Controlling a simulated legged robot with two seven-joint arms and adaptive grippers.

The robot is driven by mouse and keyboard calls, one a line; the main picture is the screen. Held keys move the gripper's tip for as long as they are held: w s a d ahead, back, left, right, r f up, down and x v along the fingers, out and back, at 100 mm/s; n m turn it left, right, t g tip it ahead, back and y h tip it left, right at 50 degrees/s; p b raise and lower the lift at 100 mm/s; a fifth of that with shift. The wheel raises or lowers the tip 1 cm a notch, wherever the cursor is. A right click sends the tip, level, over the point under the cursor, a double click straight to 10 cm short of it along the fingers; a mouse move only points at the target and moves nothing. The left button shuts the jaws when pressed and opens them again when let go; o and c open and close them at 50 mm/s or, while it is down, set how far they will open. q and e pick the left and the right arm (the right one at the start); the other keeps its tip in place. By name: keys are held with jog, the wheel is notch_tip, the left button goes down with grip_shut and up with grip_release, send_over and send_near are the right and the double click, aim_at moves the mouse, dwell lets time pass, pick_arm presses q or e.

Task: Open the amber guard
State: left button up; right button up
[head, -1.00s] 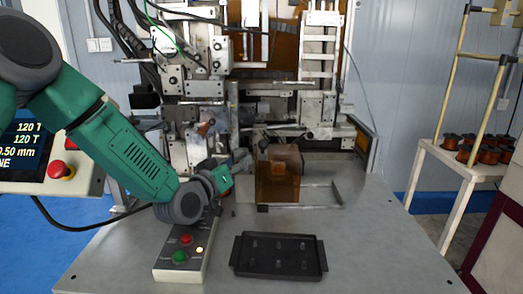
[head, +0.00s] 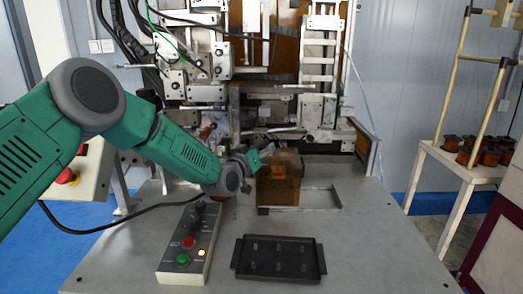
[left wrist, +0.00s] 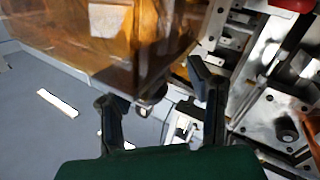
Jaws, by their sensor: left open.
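The amber guard (head: 279,180) is a see-through orange-brown box standing on the table in front of the winding machine, in the middle of the head view. It also fills the upper left of the left wrist view (left wrist: 120,35). My left gripper (head: 262,154) is at the guard's upper left edge in the head view. In the left wrist view my left gripper (left wrist: 150,98) is open, with its two dark fingers apart and a lower corner of the guard showing beyond and between them. I cannot tell whether a finger touches it. My right gripper is not in view.
A control box (head: 190,242) with red and green buttons sits at the front left of the table. A black tray (head: 279,258) with small pegs lies at the front. The winding machine (head: 300,60) stands behind. A side stand (head: 460,170) holds several copper coils.

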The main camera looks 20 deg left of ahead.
pick_arm(q)
jog(key=shift+d, duration=0.25)
jog(key=shift+d+r, duration=0.1)
jog(key=shift+d, duration=0.3)
grip_shut()
jog(key=shift+w+d, duration=0.1)
jog(key=shift+d, duration=0.2)
jog(key=w+d+b, duration=0.3)
jog(key=d+b, duration=0.1)
jog(key=d, duration=0.7)
grip_release()
jog(key=shift+a, duration=0.4)
jog(key=s+a, duration=0.2)
jog(key=s, duration=0.9)
jog(key=shift+s, duration=0.3)
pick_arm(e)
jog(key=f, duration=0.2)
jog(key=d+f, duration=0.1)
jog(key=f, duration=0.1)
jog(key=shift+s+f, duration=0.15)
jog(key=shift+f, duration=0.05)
